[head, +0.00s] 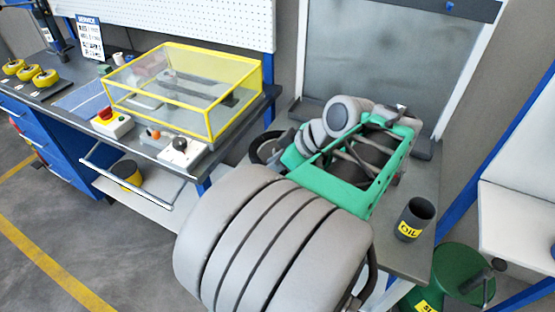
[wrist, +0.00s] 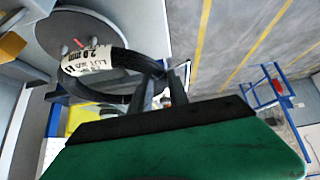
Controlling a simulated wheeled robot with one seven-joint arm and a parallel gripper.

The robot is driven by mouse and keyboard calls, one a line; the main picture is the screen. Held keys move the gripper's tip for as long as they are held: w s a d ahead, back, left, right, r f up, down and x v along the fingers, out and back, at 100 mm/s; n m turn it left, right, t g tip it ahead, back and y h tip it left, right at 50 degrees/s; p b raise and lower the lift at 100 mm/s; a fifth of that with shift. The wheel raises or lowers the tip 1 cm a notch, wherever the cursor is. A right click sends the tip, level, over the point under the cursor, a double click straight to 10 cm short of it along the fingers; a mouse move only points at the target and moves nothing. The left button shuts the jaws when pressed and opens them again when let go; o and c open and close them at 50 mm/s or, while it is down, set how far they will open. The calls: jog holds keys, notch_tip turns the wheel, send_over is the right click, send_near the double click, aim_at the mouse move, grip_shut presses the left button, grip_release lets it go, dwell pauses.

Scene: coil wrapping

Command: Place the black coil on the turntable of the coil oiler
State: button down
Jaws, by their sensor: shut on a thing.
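The black coil (wrist: 118,90) is a ring of dark wire with a white printed label reading "2.0 mm" in the wrist view. My gripper (wrist: 159,82) is shut on the coil's near side, and the rest of the ring reaches out past the fingers. The grey round turntable (wrist: 75,28), with small pegs and a red mark, lies behind the coil in that view. The coil overlaps its edge in the picture; I cannot tell whether they touch. In the head view a dark ring (head: 259,156), seemingly the coil, shows beside my wrist, partly hidden. The turntable cannot be made out there.
A yellow-framed clear case (head: 190,88) stands on the bench to the left, with button boxes (head: 182,152) in front. A dark oil cup (head: 416,217) stands on the grey table to the right. A green drum (head: 458,275) is below it. My arm hides much of the table.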

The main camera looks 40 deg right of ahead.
jog(key=w+d+f, duration=0.1)
jog(key=d+f, duration=0.1)
jog(key=w+d+f, duration=0.2)
jog(key=d+f, duration=0.1)
jog(key=w+d+f, duration=0.2)
jog(key=d, duration=0.1)
jog(key=shift+w+d+f+p, duration=0.2)
jog(key=shift+w+f+p, duration=0.1)
jog(key=shift+p, duration=0.1)
jog(key=shift+w+d+f, duration=0.1)
jog(key=shift+d+f, duration=0.05)
jog(key=shift+f, duration=0.15)
notch_tip(320, 180, down, 3)
jog(key=shift+f+p, duration=0.1)
jog(key=shift+p, duration=0.3)
jog(key=c, duration=1.3)
grip_release()
jog(key=shift+o, duration=0.2)
